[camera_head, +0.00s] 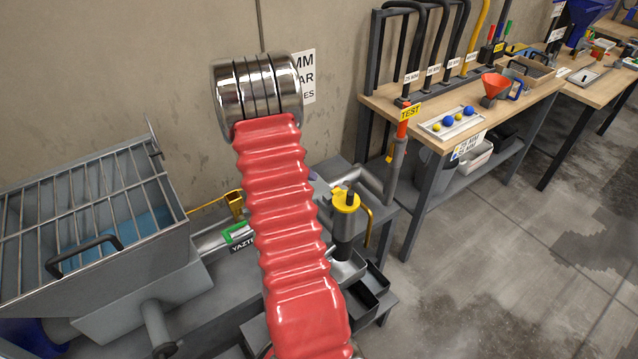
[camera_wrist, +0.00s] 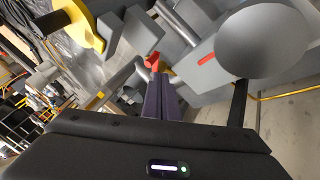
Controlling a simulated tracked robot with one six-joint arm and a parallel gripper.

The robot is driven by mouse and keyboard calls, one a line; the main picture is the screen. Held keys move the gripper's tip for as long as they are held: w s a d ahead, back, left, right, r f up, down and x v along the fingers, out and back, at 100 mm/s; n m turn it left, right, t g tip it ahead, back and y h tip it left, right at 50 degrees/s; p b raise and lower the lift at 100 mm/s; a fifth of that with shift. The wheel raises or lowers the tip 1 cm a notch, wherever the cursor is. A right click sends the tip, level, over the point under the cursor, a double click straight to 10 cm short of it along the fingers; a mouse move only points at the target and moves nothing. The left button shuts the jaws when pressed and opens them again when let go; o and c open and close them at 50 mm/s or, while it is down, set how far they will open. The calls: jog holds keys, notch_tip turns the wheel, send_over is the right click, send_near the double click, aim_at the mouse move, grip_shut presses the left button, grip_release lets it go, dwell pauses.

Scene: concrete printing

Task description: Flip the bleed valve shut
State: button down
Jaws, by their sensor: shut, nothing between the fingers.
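My gripper (camera_wrist: 159,76) shows in the wrist view, its two dark fingers together with nothing between them. A small red lever (camera_wrist: 152,61) is just beyond the fingertips; I cannot tell whether they touch it. A second red bar (camera_wrist: 207,59) lies on a grey body to the right. I cannot tell for certain which red piece is the bleed valve's handle. A yellow part (camera_wrist: 78,24) is at upper left. In the head view my red-sleeved arm hides the gripper and part of the pipework; a yellow-topped fitting (camera_head: 345,201) stands right of the sleeve.
A grated hopper (camera_head: 90,215) stands at left in the head view. A grey pipe (camera_head: 396,165) with an orange top and TEST tag rises at right. Black trays (camera_head: 368,298) sit below the fitting. A wooden workbench (camera_head: 470,110) is behind; the right floor is clear.

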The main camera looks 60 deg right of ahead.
jog(key=x, duration=0.9)
jog(key=shift+d+f, duration=0.2)
jog(key=shift+f, duration=0.1)
jog(key=shift+s, duration=0.2)
